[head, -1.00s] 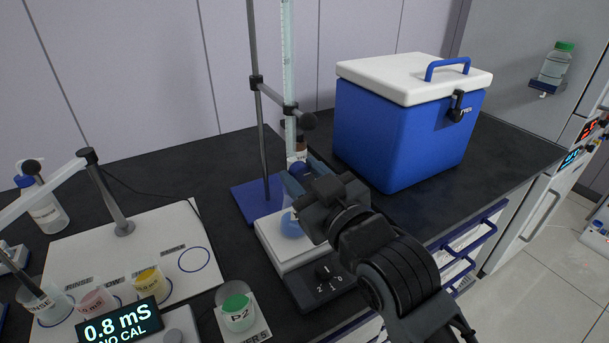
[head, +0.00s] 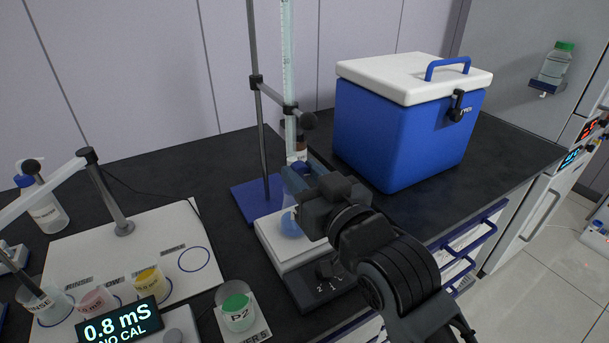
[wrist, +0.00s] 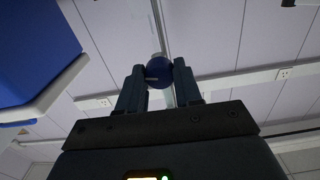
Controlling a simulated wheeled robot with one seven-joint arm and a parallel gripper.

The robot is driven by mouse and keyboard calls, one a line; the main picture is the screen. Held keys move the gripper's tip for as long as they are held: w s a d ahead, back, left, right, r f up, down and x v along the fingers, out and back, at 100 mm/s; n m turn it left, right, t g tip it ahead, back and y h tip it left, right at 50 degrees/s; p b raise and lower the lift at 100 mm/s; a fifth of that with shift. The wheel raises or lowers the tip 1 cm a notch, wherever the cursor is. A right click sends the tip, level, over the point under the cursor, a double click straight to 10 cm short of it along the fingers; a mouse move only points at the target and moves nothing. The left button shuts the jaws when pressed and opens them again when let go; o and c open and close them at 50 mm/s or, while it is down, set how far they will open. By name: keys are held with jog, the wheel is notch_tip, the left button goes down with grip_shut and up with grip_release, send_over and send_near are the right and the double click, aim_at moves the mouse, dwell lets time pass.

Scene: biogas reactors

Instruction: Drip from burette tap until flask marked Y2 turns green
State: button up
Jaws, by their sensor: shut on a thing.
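The burette (head: 289,75) stands upright, clamped to a metal stand (head: 257,90) on a blue base. My gripper (wrist: 160,82) is shut on the blue burette tap (wrist: 158,70), which sits between its two fingers in the wrist view. In the head view my gripper (head: 302,180) hides most of the tap. Below it, a flask (head: 290,222) with blue liquid stands on a white stirrer plate (head: 268,228). The flask is partly hidden by my gripper, and no Y2 mark is readable on it.
A blue cool box (head: 400,135) with a white lid stands behind right, close to my arm. Several small cups stand on a white board (head: 150,235) at left. A meter (head: 120,325) reads 0.8 mS.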

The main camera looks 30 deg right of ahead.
jog(key=shift+m, duration=2)
jog(key=o, duration=1)
jog(key=shift+o, duration=0.2)
jog(key=s+b, duration=0.1)
jog(key=s, duration=0.6)
jog(key=shift+s, duration=0.4)
jog(key=shift+f, duration=0.1)
